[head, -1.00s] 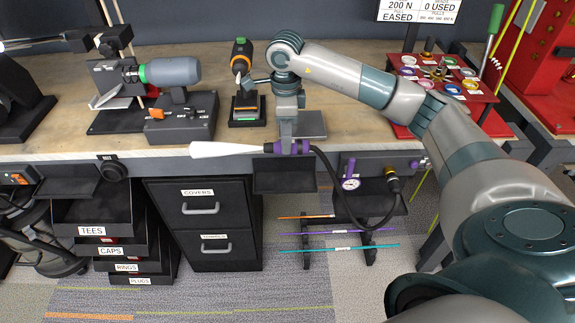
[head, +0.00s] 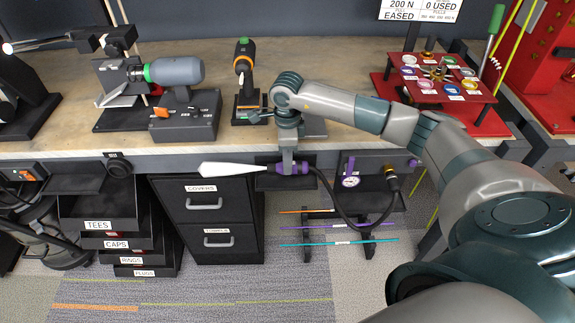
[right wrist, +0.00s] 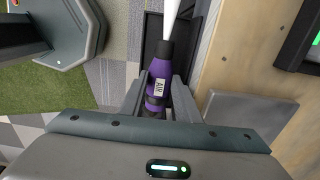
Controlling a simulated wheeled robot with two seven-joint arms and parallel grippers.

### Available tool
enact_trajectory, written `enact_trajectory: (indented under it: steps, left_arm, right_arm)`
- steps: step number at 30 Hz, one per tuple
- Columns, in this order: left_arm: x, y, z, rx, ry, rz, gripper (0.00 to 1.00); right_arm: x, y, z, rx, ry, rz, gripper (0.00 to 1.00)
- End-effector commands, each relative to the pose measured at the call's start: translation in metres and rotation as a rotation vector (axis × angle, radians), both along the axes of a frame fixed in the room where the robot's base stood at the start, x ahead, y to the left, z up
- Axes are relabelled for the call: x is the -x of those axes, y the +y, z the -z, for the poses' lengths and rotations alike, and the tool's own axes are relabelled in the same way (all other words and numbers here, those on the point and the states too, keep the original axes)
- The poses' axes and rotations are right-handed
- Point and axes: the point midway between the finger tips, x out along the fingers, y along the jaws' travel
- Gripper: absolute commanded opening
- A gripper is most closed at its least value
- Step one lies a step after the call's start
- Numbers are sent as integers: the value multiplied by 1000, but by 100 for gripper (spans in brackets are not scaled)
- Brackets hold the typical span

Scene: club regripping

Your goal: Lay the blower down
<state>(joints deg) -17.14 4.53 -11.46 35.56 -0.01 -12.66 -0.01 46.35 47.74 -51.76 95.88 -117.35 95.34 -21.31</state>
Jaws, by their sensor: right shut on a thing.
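The blower has a long white nozzle (head: 228,170) pointing left and a purple body (head: 305,168) with a black hose. My right gripper (head: 288,164) is shut on the purple body from above. The blower lies roughly level, at a small black shelf (head: 268,185) on the bench front; I cannot tell whether it touches it. In the right wrist view the purple body (right wrist: 160,80), labelled AIR, sits between the two fingers (right wrist: 157,100), with its nozzle (right wrist: 170,22) pointing away. My left gripper is not in view.
The wooden bench (head: 350,145) runs behind the blower. Below are drawers (head: 205,215) and a rack of coloured rods (head: 335,242). A round gauge (head: 350,181) is to the right.

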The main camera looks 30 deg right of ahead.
Motion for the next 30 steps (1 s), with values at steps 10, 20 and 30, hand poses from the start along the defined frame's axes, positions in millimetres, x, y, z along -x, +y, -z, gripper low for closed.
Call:
enact_trajectory:
  steps: [10, 20, 30]
  left_arm:
    - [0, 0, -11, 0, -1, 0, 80]
    - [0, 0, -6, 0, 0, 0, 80]
    - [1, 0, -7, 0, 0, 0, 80]
  right_arm:
    - [0, 0, 30, 0, 0, 0, 11]
    - [0, 0, 34, 0, 0, -1, 11]
    - [0, -1, 33, 1, -1, 0, 48]
